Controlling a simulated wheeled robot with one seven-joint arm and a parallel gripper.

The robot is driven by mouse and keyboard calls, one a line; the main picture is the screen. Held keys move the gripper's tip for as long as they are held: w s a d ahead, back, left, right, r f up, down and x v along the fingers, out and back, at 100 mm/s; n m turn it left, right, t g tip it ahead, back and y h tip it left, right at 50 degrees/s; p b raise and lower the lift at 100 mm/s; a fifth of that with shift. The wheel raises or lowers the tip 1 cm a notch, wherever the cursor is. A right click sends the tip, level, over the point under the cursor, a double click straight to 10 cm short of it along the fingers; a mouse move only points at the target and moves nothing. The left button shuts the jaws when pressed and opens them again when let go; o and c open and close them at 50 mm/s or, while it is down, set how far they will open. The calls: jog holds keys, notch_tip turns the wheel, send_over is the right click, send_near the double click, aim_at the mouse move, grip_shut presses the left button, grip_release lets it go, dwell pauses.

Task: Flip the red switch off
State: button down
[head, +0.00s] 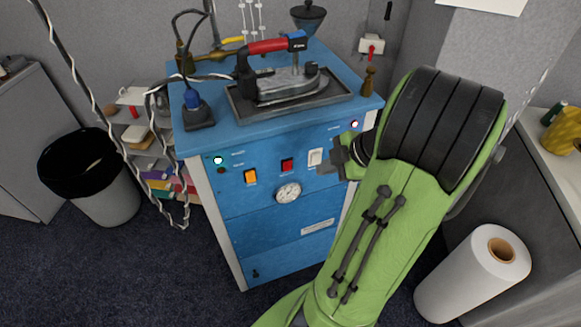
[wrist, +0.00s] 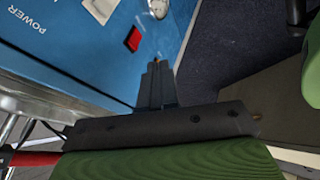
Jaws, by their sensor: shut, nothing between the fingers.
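The red switch (head: 287,164) sits on the front panel of a blue ironing station (head: 235,200), between an orange switch (head: 250,177) and a white switch (head: 315,157). In the wrist view the red switch (wrist: 133,39) lies left of and above my fingertips. My gripper (head: 325,168) is shut and empty, to the right of the red switch and just below the white one in the head view. It also shows in the wrist view (wrist: 156,68), apart from the red switch. I cannot tell which way the red switch is tipped.
A round gauge (head: 289,193) sits below the switches. An iron (head: 280,82) with a red handle rests on top of the station. A black bin (head: 88,170) stands to the left, and a white paper roll (head: 475,275) at the lower right.

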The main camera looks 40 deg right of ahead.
aim_at(286, 165)
jog(key=w+f, duration=0.2)
jog(key=w, duration=0.1)
jog(key=w+f+b, duration=0.1)
jog(key=w+f, duration=0.2)
jog(key=w+f+b, duration=0.1)
jog(key=w+f, duration=0.1)
jog(key=w, duration=0.1)
jog(key=shift+w+a+f, duration=0.15)
jog(key=shift+w+a, duration=0.05)
jog(key=shift+w, duration=0.2)
jog(key=shift+w+d+r+g+p, duration=0.1)
jog(key=shift+w+r+g+p, duration=0.25)
jog(key=shift+p, duration=0.3)
jog(key=shift+w+d+f, duration=0.1)
jog(key=shift+f, duration=0.1)
jog(key=shift+r+p, duration=0.3)
jog(key=shift+r, duration=0.55)
